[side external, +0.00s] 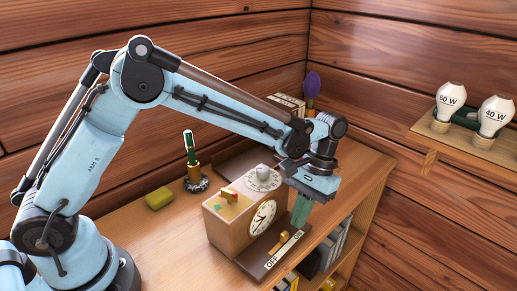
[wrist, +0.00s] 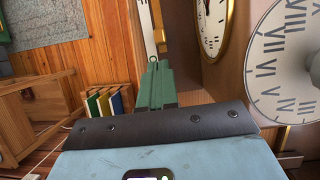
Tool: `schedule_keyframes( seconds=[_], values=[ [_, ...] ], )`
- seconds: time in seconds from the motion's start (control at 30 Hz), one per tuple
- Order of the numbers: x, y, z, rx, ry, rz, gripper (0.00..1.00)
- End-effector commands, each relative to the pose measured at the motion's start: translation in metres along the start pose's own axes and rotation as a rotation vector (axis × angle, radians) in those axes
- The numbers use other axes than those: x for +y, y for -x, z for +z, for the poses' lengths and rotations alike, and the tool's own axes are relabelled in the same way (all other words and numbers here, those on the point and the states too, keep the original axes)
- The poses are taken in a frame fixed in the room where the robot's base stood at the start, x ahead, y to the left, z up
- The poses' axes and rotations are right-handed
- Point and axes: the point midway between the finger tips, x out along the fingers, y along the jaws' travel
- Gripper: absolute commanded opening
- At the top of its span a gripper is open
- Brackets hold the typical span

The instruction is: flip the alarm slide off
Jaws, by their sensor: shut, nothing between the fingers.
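The wooden alarm clock (side external: 232,228) stands on the shelf top, its gold-rimmed face (side external: 263,217) towards the front right. That face also shows in the wrist view (wrist: 213,22). A dark base strip in front of it carries a white label (side external: 285,250), OFF at the near left end and ON at the far right end. The brass slide (side external: 281,241) stands on this strip; its exact place along the travel is hard to tell. My gripper (side external: 299,222) is shut and empty, its green fingers pointing down near the ON end, apart from the slide. The fingers also show in the wrist view (wrist: 154,72).
A round dial (side external: 263,178) and small coloured parts (side external: 229,195) sit on the clock's top. Books (side external: 330,250) fill the shelf below. Bulbs (side external: 451,100) sit on a wall shelf.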

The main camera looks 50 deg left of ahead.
Motion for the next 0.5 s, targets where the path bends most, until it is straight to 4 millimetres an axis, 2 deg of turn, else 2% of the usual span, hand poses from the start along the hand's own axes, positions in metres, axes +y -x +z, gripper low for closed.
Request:
schedule_keyframes(
  seconds=[0.2, 0.5],
  values=[
    [-0.0003, -0.0041, 0.0112, 0.001, 0.000, 0.001, 0.00],
    [-0.0003, -0.0042, 0.0118, 0.001, 0.000, 0.000, 0.00]
  ],
)
